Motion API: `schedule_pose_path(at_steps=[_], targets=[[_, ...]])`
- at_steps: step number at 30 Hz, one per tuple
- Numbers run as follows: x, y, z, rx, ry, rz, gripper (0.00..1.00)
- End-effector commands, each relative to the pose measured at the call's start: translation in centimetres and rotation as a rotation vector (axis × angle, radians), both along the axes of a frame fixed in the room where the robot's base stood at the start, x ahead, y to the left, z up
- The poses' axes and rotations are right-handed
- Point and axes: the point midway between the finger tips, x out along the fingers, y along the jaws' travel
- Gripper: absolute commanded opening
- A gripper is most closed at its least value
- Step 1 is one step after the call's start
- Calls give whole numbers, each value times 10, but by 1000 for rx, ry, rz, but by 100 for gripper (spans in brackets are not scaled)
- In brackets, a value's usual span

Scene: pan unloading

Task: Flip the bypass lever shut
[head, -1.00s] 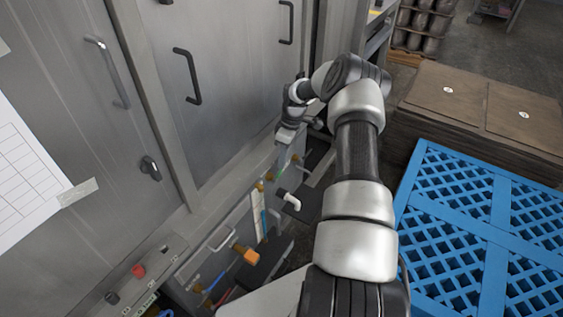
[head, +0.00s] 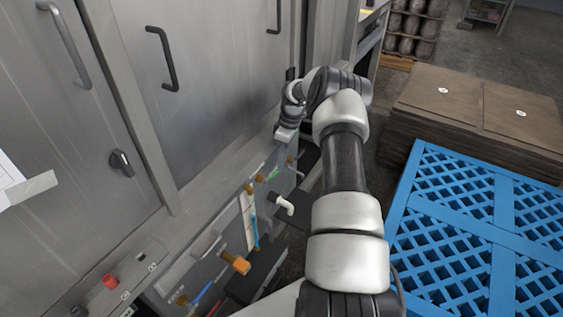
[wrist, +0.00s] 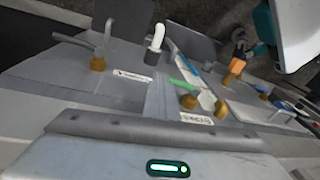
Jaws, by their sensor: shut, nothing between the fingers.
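A valve panel on the low front of the steel cabinet carries several small levers on brass fittings. A green-handled lever (wrist: 184,88) lies just right of my fingers in the wrist view; it shows small in the head view (head: 273,174). A white label (wrist: 194,117) beside it reads roughly "BYPASS", partly covered by my fingers. A grey lever (wrist: 78,41) on another brass fitting is at the left, near a second label (wrist: 131,75). My gripper (wrist: 161,84) is shut and empty above the panel between these levers. I cannot tell whether it touches one.
A white elbow pipe (head: 286,204) and an orange-ended fitting (head: 236,263) stick out from the panel. The steel cabinet (head: 205,90) rises on the left with door handles. A blue pallet (head: 440,215) and stacked brown boards (head: 455,110) stand at the right.

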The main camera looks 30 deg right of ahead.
Motion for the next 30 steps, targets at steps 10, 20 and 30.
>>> schedule_pose_path(at_steps=[10, 20, 30], targets=[[-1, -3, -16, -6, -1, -1, 0], [-3, -5, -18, -9, 3, -1, 0], [-2, -8, -5, -11, 2, -3, 0]])
